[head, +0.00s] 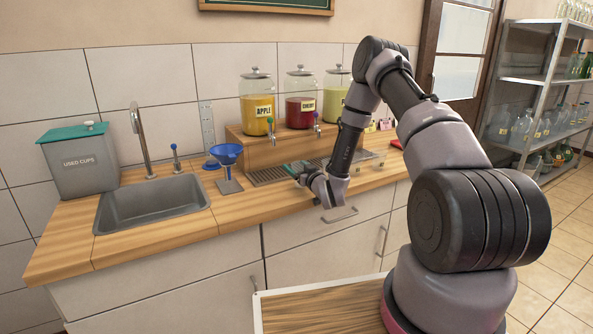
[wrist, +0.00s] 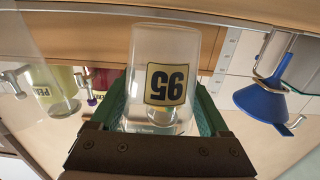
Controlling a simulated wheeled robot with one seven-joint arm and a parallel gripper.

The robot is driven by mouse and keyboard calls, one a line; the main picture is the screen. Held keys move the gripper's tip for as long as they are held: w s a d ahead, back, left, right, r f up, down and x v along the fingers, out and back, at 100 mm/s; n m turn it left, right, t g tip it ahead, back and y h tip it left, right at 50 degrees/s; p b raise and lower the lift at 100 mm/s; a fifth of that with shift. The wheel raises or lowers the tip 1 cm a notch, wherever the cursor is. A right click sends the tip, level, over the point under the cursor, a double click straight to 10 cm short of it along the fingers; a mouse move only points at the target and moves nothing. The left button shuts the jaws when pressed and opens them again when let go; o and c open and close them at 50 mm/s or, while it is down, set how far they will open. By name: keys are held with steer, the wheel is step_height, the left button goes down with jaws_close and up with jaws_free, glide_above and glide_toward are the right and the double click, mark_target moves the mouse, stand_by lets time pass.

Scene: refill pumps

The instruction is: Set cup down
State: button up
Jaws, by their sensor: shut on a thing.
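A clear cup (wrist: 162,65) with a yellow number label fills the middle of the wrist view. The label appears upside down there. My gripper (wrist: 160,115) has green-lined fingers, one on each side of the cup, and is shut on it. The cup looks empty, though its inside is hard to judge. In the head view my gripper (head: 298,168) is near the front of the dark drip grate below the dispensers. The cup is not clearly seen there, and any gap between it and the surface below cannot be told.
A blue funnel (head: 227,153) on a holder stands left of the grate. The sink (head: 152,205) and used-cups bin (head: 80,165) are farther left. Bare wooden counter (head: 240,212) lies in front.

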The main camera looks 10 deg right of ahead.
steer(key=shift+f, duration=0.4)
steer(key=shift+f, duration=0.15)
steer(key=o, duration=1.2)
steer(key=shift+c, duration=0.2)
